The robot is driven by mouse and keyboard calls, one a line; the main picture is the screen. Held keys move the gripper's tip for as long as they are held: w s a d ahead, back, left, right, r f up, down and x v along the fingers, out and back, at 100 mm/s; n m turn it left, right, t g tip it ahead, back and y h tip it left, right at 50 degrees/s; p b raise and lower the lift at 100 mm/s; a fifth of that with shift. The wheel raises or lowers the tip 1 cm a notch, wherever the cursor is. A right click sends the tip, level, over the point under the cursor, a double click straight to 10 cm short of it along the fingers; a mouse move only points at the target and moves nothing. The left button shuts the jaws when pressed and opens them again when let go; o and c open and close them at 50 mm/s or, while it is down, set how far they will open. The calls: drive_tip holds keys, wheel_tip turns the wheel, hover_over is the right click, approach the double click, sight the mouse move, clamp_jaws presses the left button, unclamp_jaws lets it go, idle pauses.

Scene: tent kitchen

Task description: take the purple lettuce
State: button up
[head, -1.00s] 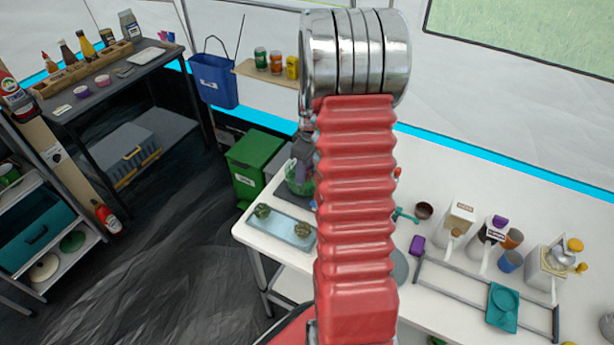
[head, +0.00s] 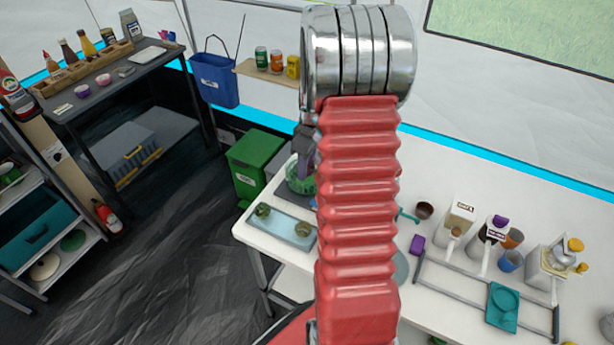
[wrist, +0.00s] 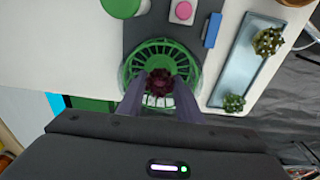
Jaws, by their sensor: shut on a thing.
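The purple lettuce (wrist: 160,82) is a dark reddish-purple leafy head. In the wrist view it sits between the fingertips of my gripper (wrist: 160,93), which is shut on it, over the round green basket (wrist: 132,65). I cannot tell how far it is above the basket's bottom. In the head view my gripper (head: 306,160) is just above the green basket (head: 296,185), partly hidden behind my red arm; the lettuce cannot be made out there.
A pale blue tray (head: 283,228) with two green plants lies beside the basket on the white table (head: 262,247). The wrist view shows a green round item (wrist: 122,5), a pink item (wrist: 182,11) and a blue block (wrist: 212,30) near it. Jugs and cups stand farther right.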

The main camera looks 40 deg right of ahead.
drive_tip(key=shift+r, duration=3.65)
